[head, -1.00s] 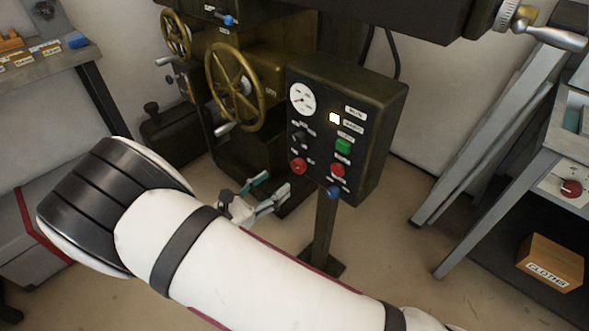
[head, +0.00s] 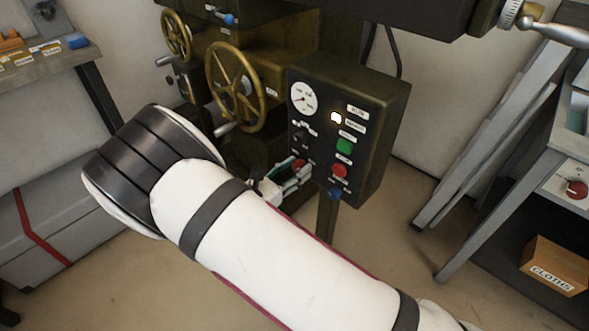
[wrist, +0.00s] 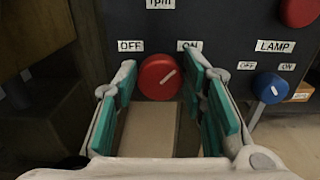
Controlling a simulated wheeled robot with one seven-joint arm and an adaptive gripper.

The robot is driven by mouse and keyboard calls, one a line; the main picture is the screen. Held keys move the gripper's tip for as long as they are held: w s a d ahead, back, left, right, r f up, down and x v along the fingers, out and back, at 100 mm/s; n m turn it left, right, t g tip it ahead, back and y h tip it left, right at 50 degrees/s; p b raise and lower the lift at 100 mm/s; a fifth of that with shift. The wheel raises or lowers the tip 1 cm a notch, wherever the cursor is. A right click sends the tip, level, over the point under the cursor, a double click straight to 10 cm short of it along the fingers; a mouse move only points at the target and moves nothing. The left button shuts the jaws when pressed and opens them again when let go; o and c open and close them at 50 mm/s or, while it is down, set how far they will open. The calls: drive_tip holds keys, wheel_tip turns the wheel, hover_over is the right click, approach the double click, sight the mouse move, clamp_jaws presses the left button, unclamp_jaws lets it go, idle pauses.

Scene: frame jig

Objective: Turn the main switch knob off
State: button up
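The red knob (wrist: 159,77) sits low on the dark panel, between an OFF label (wrist: 130,46) on its left and an ON label (wrist: 189,46) on its right. Its white mark points up and right, toward ON. My gripper (wrist: 160,84) is open, with its green-padded fingers on either side of the knob; I cannot tell whether they touch it. In the head view my gripper (head: 292,180) is at the panel's lower left, and the red knob (head: 299,164) is partly hidden behind it.
The panel (head: 375,130) also carries a gauge (head: 304,98), a lit lamp (head: 336,117), a green button (head: 344,146) and a red button (head: 339,171). A blue LAMP knob (wrist: 270,88) is close to the right finger. A brass handwheel (head: 237,87) stands left of the panel.

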drive_tip(key=c, duration=0.5)
drive_tip(key=shift+o, duration=0.2)
drive_tip(key=shift+n, duration=0.3)
drive_tip(key=n+p, duration=0.2)
drive_tip(key=shift+n, duration=0.4)
drive_tip(key=n+p, duration=0.1)
drive_tip(key=n, duration=0.3)
drive_tip(key=shift+a+n+p, duration=0.1)
drive_tip(key=shift+n+p, duration=0.2)
drive_tip(key=n+p, duration=0.1)
drive_tip(key=n, duration=0.4)
drive_tip(key=shift+f, duration=0.2)
drive_tip(key=shift+w+a+f+n, duration=0.1)
drive_tip(key=shift+n, duration=2.3)
